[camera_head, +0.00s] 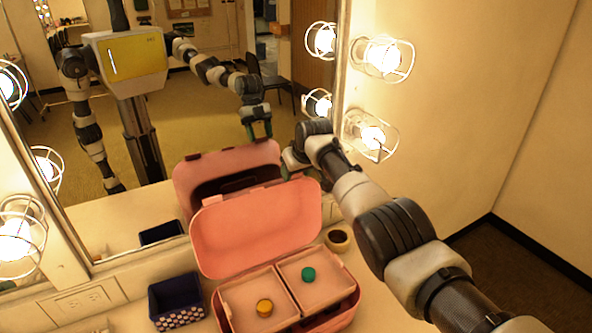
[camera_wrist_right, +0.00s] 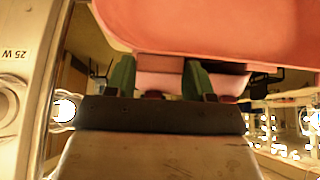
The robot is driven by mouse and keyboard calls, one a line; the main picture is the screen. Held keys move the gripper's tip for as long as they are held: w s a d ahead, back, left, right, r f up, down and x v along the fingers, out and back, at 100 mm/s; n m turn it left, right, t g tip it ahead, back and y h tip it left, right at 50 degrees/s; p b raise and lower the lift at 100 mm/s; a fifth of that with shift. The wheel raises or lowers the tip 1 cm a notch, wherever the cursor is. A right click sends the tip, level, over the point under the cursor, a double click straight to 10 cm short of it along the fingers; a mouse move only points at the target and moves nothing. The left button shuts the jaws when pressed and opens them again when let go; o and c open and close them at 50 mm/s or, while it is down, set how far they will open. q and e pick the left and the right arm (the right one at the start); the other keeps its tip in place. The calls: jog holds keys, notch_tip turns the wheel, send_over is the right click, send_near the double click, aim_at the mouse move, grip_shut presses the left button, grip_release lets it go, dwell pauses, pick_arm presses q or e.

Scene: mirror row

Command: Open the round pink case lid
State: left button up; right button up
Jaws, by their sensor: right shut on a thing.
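The pink case (camera_head: 345,318) with rounded corners stands on the counter in front of the mirror. Its lid (camera_head: 255,230) is raised and leans back, with the inside facing me. My right gripper (camera_head: 293,160) is at the lid's upper right edge, partly hidden behind it. In the right wrist view its two green fingers (camera_wrist_right: 159,80) are apart with pink between them, and the lid (camera_wrist_right: 215,30) fills the top. The gripper is shut on the lid. My left gripper is not directly in view.
A blue dotted box (camera_head: 177,302) stands to the left. A tape roll (camera_head: 338,240) lies right of the lid. Caged bulbs (camera_head: 372,137) flank the mirror (camera_head: 150,215), close to my right arm.

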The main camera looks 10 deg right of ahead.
jog(key=shift+r, duration=0.1)
jog(key=o, duration=1.3)
jog(key=b+v, duration=0.2)
jog(key=v, duration=0.8)
jog(key=shift+s+r, duration=0.2)
jog(key=shift+r, duration=0.1)
